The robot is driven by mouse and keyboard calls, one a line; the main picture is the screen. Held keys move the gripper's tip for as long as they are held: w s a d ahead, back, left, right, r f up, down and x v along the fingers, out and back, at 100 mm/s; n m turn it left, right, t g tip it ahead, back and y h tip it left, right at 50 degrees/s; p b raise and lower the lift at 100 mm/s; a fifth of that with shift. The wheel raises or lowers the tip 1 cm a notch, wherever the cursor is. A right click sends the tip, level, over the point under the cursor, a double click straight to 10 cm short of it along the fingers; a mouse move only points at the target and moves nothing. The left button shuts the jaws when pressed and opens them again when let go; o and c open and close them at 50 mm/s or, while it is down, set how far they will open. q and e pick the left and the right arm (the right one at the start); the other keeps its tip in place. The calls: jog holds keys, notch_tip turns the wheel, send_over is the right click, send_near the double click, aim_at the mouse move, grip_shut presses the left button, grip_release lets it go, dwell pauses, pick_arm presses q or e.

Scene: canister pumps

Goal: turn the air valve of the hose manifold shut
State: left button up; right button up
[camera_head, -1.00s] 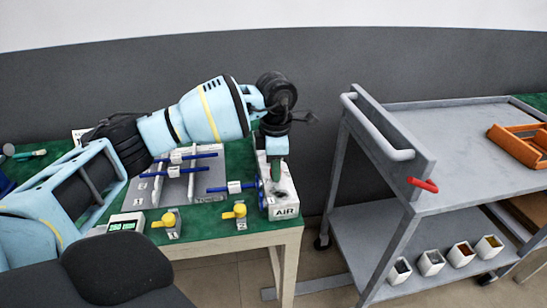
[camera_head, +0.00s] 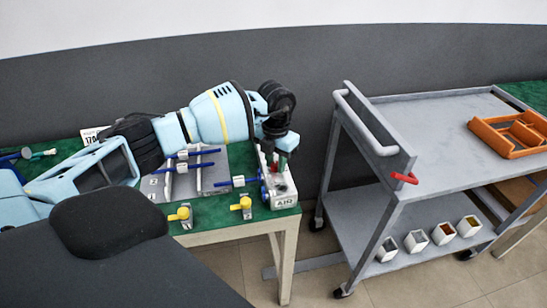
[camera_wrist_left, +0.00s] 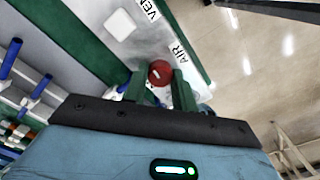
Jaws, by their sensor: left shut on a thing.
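The hose manifold (camera_head: 285,203) is a pale block marked AIR at the right end of the green-topped table. My left gripper (camera_head: 282,161) reaches down onto its top from above. In the left wrist view, the green fingers (camera_wrist_left: 158,91) are shut on the round red air valve (camera_wrist_left: 160,71), beside the AIR lettering. The red knob shows just beyond the fingertips, and its lower part is hidden by them. My right gripper is in neither view.
Hoses with blue ends (camera_head: 206,188) lie on a grey rack left of the manifold. Two yellow-handled valves (camera_head: 180,213) stand at the table's front edge. A grey cart (camera_head: 440,130) with a red-gripped handle and an orange tray (camera_head: 510,134) stands to the right, across a floor gap.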

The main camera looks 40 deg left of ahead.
pick_arm(q)
jog(key=shift+w+r+n, duration=0.1)
jog(key=shift+r+n, duration=0.1)
jog(key=shift+n, duration=0.2)
jog(key=shift+p, duration=0.3)
jog(key=o, duration=0.9)
jog(key=shift+f, duration=0.1)
jog(key=shift+o, duration=0.5)
